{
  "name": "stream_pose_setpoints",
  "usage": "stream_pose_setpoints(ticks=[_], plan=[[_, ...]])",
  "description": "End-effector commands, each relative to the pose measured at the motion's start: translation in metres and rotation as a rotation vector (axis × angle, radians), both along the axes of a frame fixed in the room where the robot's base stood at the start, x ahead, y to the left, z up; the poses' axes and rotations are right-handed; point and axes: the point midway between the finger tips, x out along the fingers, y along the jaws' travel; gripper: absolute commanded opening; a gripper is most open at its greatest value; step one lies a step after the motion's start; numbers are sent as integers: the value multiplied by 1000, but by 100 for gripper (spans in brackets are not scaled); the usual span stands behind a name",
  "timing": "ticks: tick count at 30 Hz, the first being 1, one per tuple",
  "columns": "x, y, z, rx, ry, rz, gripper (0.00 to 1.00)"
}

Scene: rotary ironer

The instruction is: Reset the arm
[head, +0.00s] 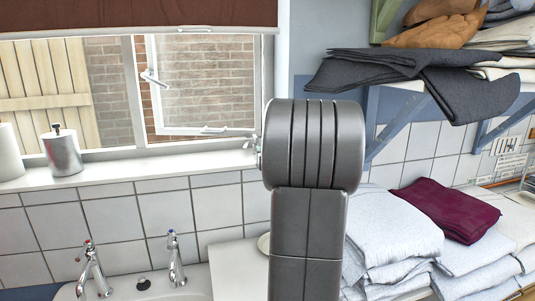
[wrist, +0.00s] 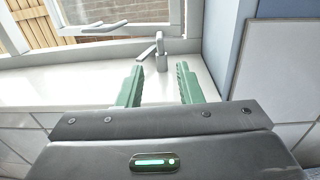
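My gripper (wrist: 160,86) shows in the wrist view with two green fingers spread apart. Nothing is between them. They point toward the white window sill (wrist: 86,84) and a window handle (wrist: 147,52) at the frame's corner. In the head view my grey arm stands upright in the middle, in front of the sill's right end and the tiled wall.
A sink with two taps (head: 174,262) is at the lower left. A metal dispenser (head: 62,152) stands on the sill (head: 150,172). Folded towels (head: 395,225) and a maroon cloth (head: 445,209) are stacked at right, below a bracketed shelf with dark cloths (head: 470,92).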

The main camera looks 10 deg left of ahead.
Motion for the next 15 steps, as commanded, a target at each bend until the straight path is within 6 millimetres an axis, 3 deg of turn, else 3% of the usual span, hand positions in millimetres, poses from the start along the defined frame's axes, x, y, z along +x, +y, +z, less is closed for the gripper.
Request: stream_pose_setpoints(ticks=[10, 15], plan=[[0, 0, 0, 0, 0, 0, 33], [9, 4, 1, 0, 1, 0, 33]])
